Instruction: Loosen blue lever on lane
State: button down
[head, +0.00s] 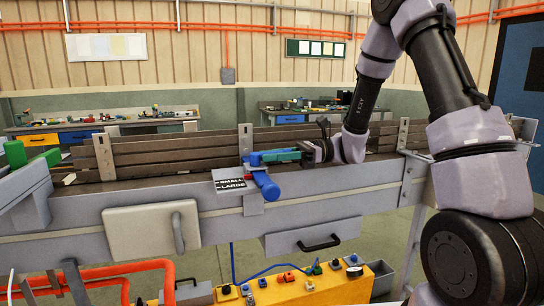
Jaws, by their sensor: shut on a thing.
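The blue lever (267,186) sits on the front side of the conveyor lane, beside a plate (231,181) marked SMALL and LARGE. Its thick blue handle hangs down at a slant over the lane's front edge, and a blue part shows above it at the fingertips. My gripper (270,157) reaches in from the right, with its teal fingers level and pointing left. It is shut on the blue lever at its upper part. The fingers hide part of the lever, so the exact contact cannot be seen.
Brown lane boards (190,152) stand behind the lever, with an upright metal bracket (245,140) close by. A green part (16,153) is at the far left. Below are a grey panel with a handle (152,229) and a yellow button box (318,288). Workbenches stand behind.

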jog(key=shift+w+a+n+g+h, duration=0.15)
jog(key=shift+n+g+h, duration=0.1)
jog(key=shift+n+g, duration=0.25)
jog(key=shift+w+d+n+g+h, duration=0.15)
jog(key=shift+n+g+h, duration=0.15)
jog(key=shift+g, duration=0.4)
jog(key=shift+a, duration=0.1)
jog(key=c, duration=0.7)
grip_release()
jog(key=v, duration=1)
jog(key=shift+d, duration=0.4)
